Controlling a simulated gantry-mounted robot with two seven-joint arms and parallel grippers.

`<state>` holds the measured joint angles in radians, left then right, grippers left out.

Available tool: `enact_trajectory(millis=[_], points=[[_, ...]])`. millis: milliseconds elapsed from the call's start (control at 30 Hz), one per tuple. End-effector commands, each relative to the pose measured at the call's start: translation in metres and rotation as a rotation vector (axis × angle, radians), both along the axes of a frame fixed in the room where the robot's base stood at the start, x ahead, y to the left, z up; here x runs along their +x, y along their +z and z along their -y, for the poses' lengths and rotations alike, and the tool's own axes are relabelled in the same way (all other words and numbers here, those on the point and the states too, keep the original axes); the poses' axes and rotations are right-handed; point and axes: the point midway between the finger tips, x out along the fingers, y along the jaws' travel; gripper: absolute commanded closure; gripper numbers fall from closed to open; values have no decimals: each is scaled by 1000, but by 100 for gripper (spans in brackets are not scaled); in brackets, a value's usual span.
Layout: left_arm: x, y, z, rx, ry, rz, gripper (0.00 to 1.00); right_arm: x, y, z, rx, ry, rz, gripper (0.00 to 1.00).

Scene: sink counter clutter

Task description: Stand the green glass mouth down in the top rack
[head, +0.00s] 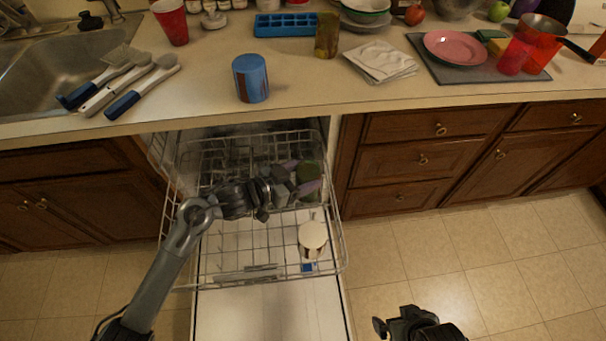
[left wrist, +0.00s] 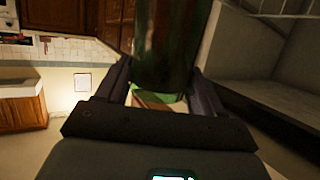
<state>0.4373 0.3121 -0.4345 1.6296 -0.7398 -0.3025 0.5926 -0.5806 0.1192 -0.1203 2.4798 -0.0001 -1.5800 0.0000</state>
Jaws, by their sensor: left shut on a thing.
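The green glass (head: 309,172) is between the fingers of my left gripper (head: 308,186), at the right side of the dishwasher rack. It also shows in the left wrist view (left wrist: 165,45), dark green with a brighter green end low between the fingers (left wrist: 158,90). My left gripper is shut on it. Fingers hide part of the glass, and I cannot tell which end is its mouth or whether it touches the wires. The pulled-out wire rack (head: 342,250) lies below my left arm. My right gripper (head: 392,324) is low at the bottom edge, its fingers unclear.
A pale cup (head: 312,235) stands in the rack's front right, near a small blue item (head: 307,268). The counter above holds a blue cup (head: 250,78), brushes (head: 140,88), an olive-brown glass (head: 327,35) and folded cloth (head: 380,62). The rack's front left looks clear.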

Motion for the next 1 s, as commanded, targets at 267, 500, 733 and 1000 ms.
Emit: enact_trajectory(millis=[267, 500, 733, 1000], points=[[0, 2, 0, -2, 0, 1, 71, 0, 3, 0, 0, 0, 1, 0], [0, -7, 0, -1, 0, -2, 71, 1, 7, 0, 1, 0, 5, 0], [0, -28, 0, -2, -1, 0, 71, 0, -6, 0, 0, 0, 1, 0], [0, -54, 0, -2, -2, -1, 71, 0, -18, 0, 0, 0, 1, 0]])
